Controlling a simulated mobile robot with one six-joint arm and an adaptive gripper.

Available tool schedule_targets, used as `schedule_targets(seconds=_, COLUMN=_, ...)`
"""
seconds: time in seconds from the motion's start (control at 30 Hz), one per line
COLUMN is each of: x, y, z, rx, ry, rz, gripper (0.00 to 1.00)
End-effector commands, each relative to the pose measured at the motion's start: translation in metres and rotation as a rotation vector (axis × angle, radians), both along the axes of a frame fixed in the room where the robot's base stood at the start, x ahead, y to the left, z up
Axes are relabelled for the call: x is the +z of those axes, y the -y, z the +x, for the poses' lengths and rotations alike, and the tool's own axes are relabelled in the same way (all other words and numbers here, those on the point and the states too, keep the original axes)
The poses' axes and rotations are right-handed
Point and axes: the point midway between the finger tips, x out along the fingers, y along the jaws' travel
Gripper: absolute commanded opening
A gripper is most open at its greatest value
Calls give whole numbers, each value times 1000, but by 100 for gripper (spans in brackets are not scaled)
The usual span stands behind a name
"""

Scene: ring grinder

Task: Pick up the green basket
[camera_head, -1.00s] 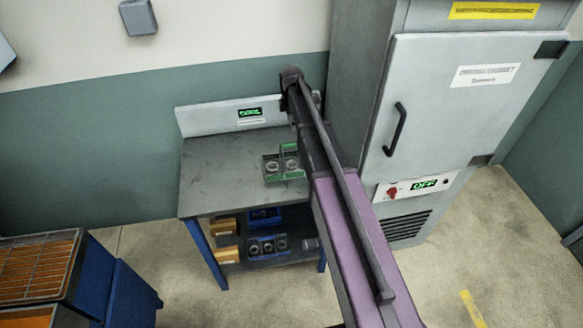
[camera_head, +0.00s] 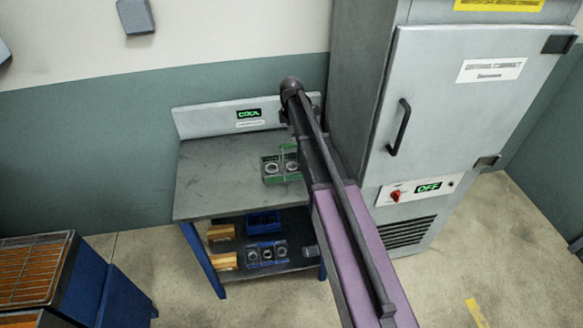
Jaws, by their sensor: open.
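The green basket (camera_head: 271,180) stands on the right part of the grey workbench top (camera_head: 215,180). It is a low open carrier with a raised handle in the middle and round metal rings (camera_head: 272,169) in it. My dark and purple arm reaches up over the bench's right side, just right of the basket, and covers its right edge. My gripper does not show; the arm's far end bends down and hides what lies beneath it.
A grey cabinet (camera_head: 470,110) with a black handle and an OFF display stands close right of the bench. The lower shelf holds blue baskets (camera_head: 267,253) and yellow boxes (camera_head: 222,232). A panel (camera_head: 210,120) reading COOL backs the bench. The bench top's left is clear.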

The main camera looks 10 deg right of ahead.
Motion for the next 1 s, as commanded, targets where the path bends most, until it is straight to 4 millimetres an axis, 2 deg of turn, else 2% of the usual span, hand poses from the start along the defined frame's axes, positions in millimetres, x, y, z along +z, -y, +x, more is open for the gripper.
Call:
schedule_targets(seconds=0.37, x=-5, y=1, z=0, rx=0, ry=0, rz=0, gripper=66)
schedule_targets(seconds=1.0, x=-49, y=3, z=-2, rx=-1, ry=0, rz=0, gripper=66)
